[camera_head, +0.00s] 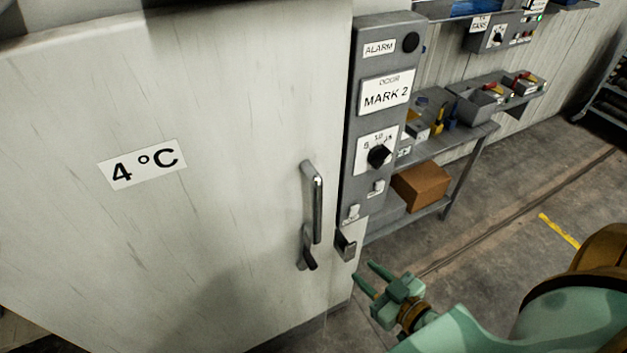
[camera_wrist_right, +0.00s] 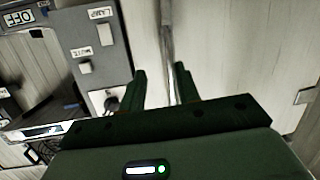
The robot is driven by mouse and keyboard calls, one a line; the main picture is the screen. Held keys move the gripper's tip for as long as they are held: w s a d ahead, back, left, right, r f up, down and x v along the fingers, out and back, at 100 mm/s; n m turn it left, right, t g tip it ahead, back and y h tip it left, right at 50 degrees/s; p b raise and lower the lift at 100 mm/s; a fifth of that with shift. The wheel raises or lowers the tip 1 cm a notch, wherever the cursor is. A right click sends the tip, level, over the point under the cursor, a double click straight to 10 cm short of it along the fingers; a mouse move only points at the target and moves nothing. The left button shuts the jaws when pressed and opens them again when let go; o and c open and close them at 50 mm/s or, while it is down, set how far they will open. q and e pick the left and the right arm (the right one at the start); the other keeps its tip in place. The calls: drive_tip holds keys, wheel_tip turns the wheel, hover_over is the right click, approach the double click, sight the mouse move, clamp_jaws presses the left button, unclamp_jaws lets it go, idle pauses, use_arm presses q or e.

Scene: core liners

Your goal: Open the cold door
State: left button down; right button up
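The cold door (camera_head: 220,230) is a large pale, scratched panel with a "4 °C" sign (camera_head: 143,164) that fills the left of the head view. It looks shut against its frame. A grey upright handle (camera_head: 317,210) is near its right edge, with a small dark lever at the handle's foot. My left gripper is out of view.
A grey control column (camera_head: 362,150) with "ALARM" and "MARK 2" labels and a dial stands right of the door. Behind it is a grey bench (camera_head: 470,133) with bins and a brown box (camera_head: 421,187) on its lower shelf. The floor (camera_head: 500,240) at the right is clear.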

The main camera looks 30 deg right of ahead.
drive_tip(key=t+y, duration=0.1)
drive_tip(key=t, duration=0.1)
approach(320, 215)
drive_tip(key=s, duration=0.3)
drive_tip(key=w+a+p, duration=0.1)
drive_tip(key=w+a, duration=0.1)
drive_tip(key=w, duration=1.3)
drive_tip(key=shift+w+a+f+m, duration=0.15)
drive_tip(key=shift+w+a+m, duration=0.15)
drive_tip(key=shift+w, duration=0.1)
drive_tip(key=shift+s, duration=0.1)
clamp_jaws()
